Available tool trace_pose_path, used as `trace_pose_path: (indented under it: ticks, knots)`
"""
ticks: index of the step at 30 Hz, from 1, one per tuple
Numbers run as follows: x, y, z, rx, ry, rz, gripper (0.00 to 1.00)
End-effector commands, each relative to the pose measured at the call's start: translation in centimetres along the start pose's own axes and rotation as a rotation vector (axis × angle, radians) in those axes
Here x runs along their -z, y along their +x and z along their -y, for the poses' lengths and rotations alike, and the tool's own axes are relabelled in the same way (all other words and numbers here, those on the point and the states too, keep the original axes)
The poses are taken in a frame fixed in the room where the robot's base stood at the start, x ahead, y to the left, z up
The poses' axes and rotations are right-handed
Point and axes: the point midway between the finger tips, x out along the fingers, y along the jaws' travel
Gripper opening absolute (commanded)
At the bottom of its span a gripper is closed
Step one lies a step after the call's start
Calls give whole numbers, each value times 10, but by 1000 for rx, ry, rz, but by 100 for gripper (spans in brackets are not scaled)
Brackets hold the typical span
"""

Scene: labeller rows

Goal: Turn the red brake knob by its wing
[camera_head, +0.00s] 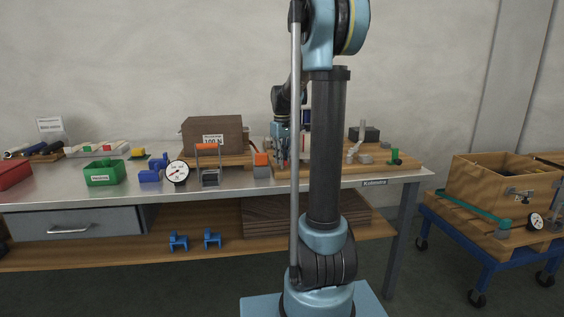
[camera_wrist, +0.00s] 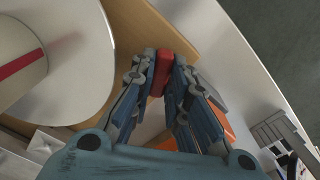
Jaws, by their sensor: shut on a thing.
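The red brake knob's wing (camera_wrist: 162,70) shows in the wrist view as a narrow red block. My gripper (camera_wrist: 163,82) is shut on it, with one fingertip on each side. The rest of the knob is hidden by the fingers or lies out of sight. In the head view my gripper (camera_head: 282,155) is low over the workbench, just left of my arm's dark column. The knob cannot be made out clearly there.
A large pale disc with a red-striped hub (camera_wrist: 20,65) is close left of my fingers. An orange part (camera_wrist: 222,124) lies behind the right finger. On the bench (camera_head: 240,182) stand a wooden box (camera_head: 212,134), a dial gauge (camera_head: 178,172) and a green bin (camera_head: 104,173).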

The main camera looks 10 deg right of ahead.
Motion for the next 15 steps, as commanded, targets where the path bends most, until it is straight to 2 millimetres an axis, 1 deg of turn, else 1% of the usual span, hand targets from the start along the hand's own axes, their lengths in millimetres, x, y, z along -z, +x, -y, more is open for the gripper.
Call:
trace_pose_path:
  ticks: [11, 15]
  knots:
    - [0, 0, 0, 1, -30, -1, 0]
    - [0, 0, 0, 1, -138, -1, 0]
